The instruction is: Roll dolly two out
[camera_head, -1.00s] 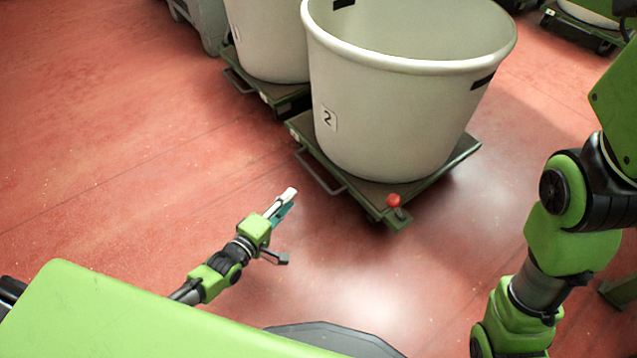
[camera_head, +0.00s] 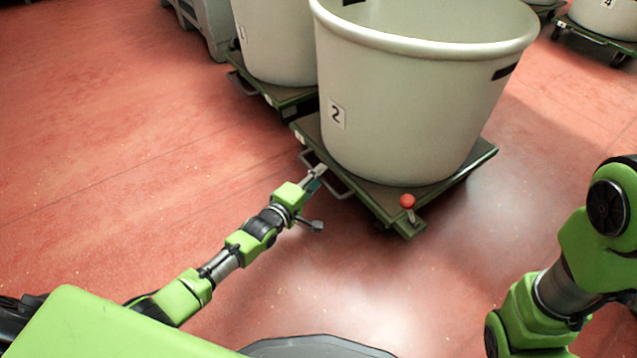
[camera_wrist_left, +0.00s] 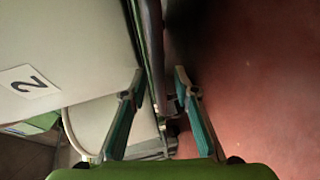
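Dolly two (camera_head: 378,203) is a flat green platform carrying a large cream tub (camera_head: 410,120) labelled 2. A metal loop handle (camera_head: 341,193) sticks out from its near left side. My left gripper (camera_head: 316,174) reaches to this handle from the lower left. In the left wrist view its teal-padded fingers (camera_wrist_left: 158,82) are spread apart, with a dark bar (camera_wrist_left: 154,45) and the green dolly edge in line with the gap. I cannot tell whether they touch the bar. My right arm shows at the right, its gripper out of frame.
A red knob (camera_head: 407,201) stands on the dolly's near corner. A tub labelled 1 (camera_head: 272,45) on its own dolly (camera_head: 283,96) stands close behind on the left. Another dolly (camera_head: 594,38) with tub 4 is at the far right. Red floor in front and left is clear.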

